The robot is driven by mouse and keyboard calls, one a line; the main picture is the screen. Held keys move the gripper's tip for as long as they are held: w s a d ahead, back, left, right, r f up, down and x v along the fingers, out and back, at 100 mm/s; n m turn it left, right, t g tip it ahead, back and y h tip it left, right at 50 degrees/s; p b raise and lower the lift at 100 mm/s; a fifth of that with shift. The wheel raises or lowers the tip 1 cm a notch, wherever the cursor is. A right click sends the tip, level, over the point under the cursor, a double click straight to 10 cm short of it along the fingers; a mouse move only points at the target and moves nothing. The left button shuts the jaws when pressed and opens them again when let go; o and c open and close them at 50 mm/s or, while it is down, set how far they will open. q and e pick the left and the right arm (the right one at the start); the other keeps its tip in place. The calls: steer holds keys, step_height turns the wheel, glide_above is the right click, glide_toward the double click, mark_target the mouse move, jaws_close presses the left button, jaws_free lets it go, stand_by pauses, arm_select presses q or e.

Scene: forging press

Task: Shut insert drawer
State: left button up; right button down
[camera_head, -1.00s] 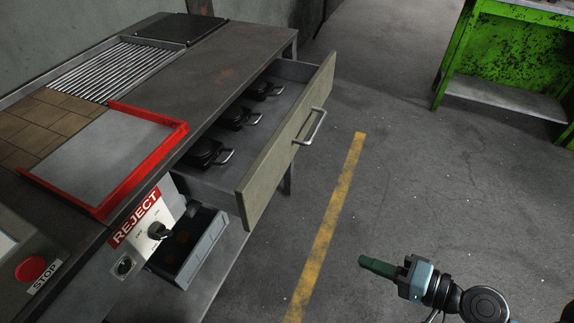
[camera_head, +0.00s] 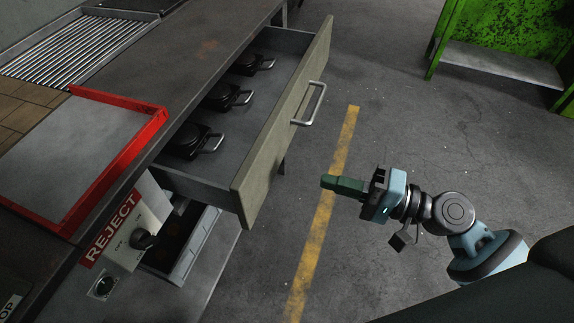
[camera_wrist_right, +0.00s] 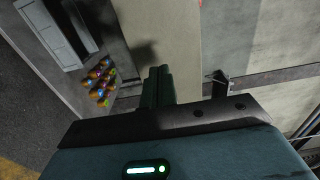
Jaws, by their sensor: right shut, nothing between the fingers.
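The insert drawer (camera_head: 287,124) is pulled out from the bench, with its grey-green front panel and metal bar handle (camera_head: 312,104) facing right. Several black inserts with handles (camera_head: 222,97) lie in it. My right gripper (camera_head: 326,182) is shut and empty, to the right of the drawer front and apart from it in the head view, fingers pointing left toward it. In the right wrist view the shut green fingers (camera_wrist_right: 158,86) point toward a pale panel (camera_wrist_right: 165,35), likely the drawer front. My left gripper is not in view.
The bench carries a red-rimmed tray (camera_head: 82,140) and a roller grate (camera_head: 58,45). Below hang a REJECT switch box (camera_head: 130,232) and a grey bin (camera_head: 190,245). The floor with a yellow line (camera_head: 330,210) is clear.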

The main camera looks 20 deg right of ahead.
mark_target(271, 165)
steer(key=p+x, duration=0.1)
steer(key=x, duration=0.7)
steer(key=shift+w+a+p, duration=0.15)
steer(key=shift+w+p, duration=0.05)
steer(key=shift+p, duration=0.15)
steer(key=shift+w+a, duration=0.25)
steer(key=shift+a, duration=0.15)
steer(key=shift+w+a, duration=0.15)
steer(key=x, duration=1.4)
steer(key=shift+w+a+f+b, duration=0.1)
steer(key=shift+w+a+b, duration=0.1)
steer(key=shift+a+b, duration=0.2)
steer(key=shift+r, duration=0.25)
